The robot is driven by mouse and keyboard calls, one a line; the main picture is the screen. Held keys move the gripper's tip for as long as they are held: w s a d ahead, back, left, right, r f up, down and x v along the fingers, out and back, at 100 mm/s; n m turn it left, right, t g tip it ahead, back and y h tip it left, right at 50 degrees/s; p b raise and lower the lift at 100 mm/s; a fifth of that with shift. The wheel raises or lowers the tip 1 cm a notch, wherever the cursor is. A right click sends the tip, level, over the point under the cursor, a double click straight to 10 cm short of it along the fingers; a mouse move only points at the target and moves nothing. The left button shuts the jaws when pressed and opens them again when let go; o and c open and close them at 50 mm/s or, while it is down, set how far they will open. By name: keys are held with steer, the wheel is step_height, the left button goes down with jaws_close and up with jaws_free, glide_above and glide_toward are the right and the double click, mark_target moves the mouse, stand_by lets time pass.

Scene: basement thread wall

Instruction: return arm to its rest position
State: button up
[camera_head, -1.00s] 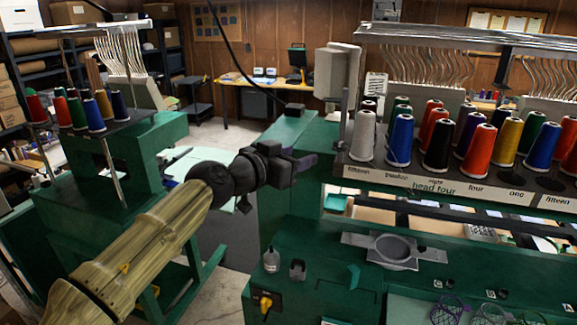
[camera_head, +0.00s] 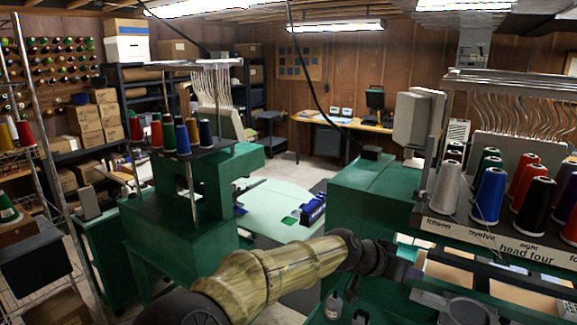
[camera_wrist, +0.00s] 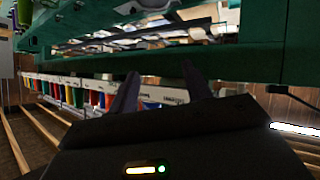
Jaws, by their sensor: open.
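My arm (camera_head: 275,272) reaches from the bottom of the head view to the right, bent at its middle. My gripper (camera_head: 412,273) is at its end, beside the green machine of head four and below its thread rack. The fingertips are small and hard to make out there. In the wrist view my gripper (camera_wrist: 160,78) shows two dark fingers spread apart with nothing between them. That view looks upside down, with coloured cones (camera_wrist: 75,97) in a row beyond the fingers.
The green machine (camera_head: 372,190) stands close on the right, with thread cones (camera_head: 488,195) above. A grey ring-shaped holder (camera_head: 462,308) and a small bottle (camera_head: 333,303) lie near my gripper. Another green machine (camera_head: 185,225) stands left. A pale green table (camera_head: 275,215) lies between, with floor beyond.

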steer(key=s+f+n+g+y, duration=0.2)
steer(key=s+f+y, duration=0.15)
steer(key=f, duration=0.45)
steer(key=s+f+n+g+y, duration=0.1)
steer(key=s+f+y, duration=0.25)
steer(key=f, duration=0.45)
steer(key=s+a+r+n+t+y, duration=0.1)
steer(key=s+a+r+n+y, duration=0.1)
steer(key=s+a+n, duration=0.5)
steer(key=s+a+y, duration=0.1)
steer(key=s+a, duration=0.1)
steer(key=a, duration=0.2)
steer(key=shift+s+r+y, duration=0.25)
steer(key=shift+r+y, duration=0.05)
steer(key=shift+r, duration=0.1)
